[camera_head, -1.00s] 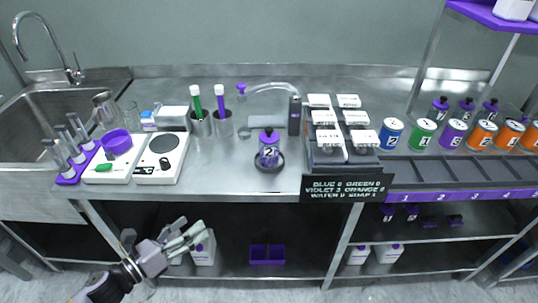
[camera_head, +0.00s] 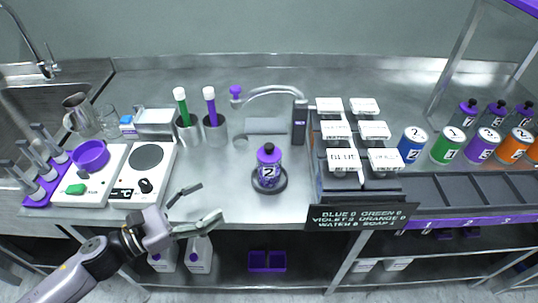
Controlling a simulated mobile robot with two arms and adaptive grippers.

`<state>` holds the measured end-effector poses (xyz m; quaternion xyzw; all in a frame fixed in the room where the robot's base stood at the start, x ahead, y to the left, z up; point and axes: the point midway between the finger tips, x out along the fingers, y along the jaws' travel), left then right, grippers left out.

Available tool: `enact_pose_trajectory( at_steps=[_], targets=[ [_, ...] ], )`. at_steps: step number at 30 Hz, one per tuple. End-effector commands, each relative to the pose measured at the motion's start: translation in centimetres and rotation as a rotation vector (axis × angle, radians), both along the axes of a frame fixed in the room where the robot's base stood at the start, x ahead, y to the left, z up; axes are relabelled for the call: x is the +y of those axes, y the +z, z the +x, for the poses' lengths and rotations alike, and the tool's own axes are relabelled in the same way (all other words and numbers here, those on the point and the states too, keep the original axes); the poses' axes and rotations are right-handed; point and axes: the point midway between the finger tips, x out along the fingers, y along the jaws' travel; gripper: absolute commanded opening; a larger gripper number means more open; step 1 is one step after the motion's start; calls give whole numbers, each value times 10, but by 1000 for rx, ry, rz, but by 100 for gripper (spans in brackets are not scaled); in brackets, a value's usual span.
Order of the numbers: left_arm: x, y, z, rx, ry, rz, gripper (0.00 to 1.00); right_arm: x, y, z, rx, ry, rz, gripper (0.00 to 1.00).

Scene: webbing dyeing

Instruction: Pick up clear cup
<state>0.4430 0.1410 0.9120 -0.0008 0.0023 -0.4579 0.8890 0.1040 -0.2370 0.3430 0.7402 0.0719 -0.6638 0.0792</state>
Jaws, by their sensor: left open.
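A clear cup (camera_head: 109,121) stands upright on the steel counter at the back left, between a metal pitcher (camera_head: 79,114) and a small blue and white box. It is see-through and its outline is faint. My left gripper (camera_head: 209,203) is open and empty near the counter's front edge, in front and to the right of the cup and well apart from it. Its two fingers point right. My right gripper is not in view.
A hot plate (camera_head: 143,171), a scale with a purple bowl (camera_head: 91,155) and a purple tube rack lie along the left. Metal cups (camera_head: 214,131) stand behind. A purple-capped bottle (camera_head: 268,168) stands mid-counter. The counter between hot plate and bottle is clear.

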Motion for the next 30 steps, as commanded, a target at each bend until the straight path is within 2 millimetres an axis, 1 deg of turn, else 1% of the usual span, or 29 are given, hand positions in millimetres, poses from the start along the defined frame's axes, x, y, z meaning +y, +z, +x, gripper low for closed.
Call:
enact_pose_trajectory(
  at_steps=[5,10,13,18,24,26,30],
  targets=[
    [-17,5,13,-3,-1,-3,71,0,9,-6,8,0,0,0],
    [-45,6,33,-4,0,-3,71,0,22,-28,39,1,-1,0],
    [-64,6,46,-3,-1,-3,71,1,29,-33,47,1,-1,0],
    [-88,3,64,-1,0,-2,71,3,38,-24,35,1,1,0],
    [-99,0,71,0,1,-1,71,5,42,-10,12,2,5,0],
    [-103,1,74,0,1,-1,71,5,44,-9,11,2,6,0],
    [-119,2,88,0,0,-3,71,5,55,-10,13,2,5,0]
  ],
)
